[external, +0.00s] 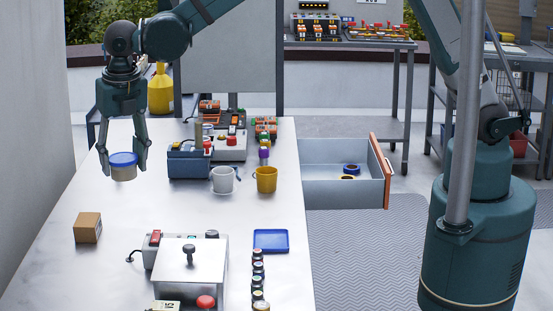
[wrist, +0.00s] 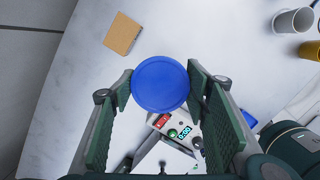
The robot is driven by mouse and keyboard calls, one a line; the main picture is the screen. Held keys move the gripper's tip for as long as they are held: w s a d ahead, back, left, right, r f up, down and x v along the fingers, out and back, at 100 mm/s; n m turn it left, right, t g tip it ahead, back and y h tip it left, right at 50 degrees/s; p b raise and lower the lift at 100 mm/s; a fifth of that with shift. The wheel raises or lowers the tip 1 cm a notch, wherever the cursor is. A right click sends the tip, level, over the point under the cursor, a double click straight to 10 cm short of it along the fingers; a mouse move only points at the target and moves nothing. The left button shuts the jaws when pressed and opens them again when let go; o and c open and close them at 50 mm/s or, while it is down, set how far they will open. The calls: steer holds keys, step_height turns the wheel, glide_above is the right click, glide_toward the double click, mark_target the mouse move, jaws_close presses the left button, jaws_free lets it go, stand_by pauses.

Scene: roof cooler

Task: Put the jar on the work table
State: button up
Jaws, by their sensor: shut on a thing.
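The jar (external: 123,172) has a blue lid and a tan body. My gripper (external: 124,168) is shut on it and holds it upright over the far left part of the white work table (external: 60,255). In the external view the jar appears to be above the table top, but the exact gap is hard to judge. In the wrist view the round blue lid (wrist: 160,84) sits between the two green finger pads (wrist: 160,90), and the lid hides the jar body below it.
A cardboard box (external: 87,228) stands nearer on the left. A blue-grey toolbox (external: 189,161), a white mug (external: 222,179) and a yellow mug (external: 266,179) stand to the right. A metal device (external: 188,268), small jars (external: 258,270) and a blue tray (external: 270,241) are in front. An open drawer (external: 342,190) juts out right.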

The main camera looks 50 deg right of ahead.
steer(key=s+a+f+n+p, duration=0.1)
steer(key=s+a+n+p, duration=0.1)
steer(key=s+a, duration=0.9)
steer(key=shift+w+a+f+b, duration=0.1)
steer(key=shift+w+a+f, duration=0.1)
steer(key=shift+f, duration=0.65)
steer(key=shift+w+a+f+b, duration=0.15)
steer(key=shift+w+f, duration=0.1)
steer(key=shift+f, duration=0.65)
steer(key=shift+w+a+f+b, duration=0.1)
steer(key=shift+w+a+f, duration=0.1)
steer(key=shift+f, duration=0.65)
steer(key=shift+d, duration=0.1)
steer(key=shift+f, duration=3.1)
steer(key=shift+f, duration=1.85)
steer(key=shift+f, duration=0.2)
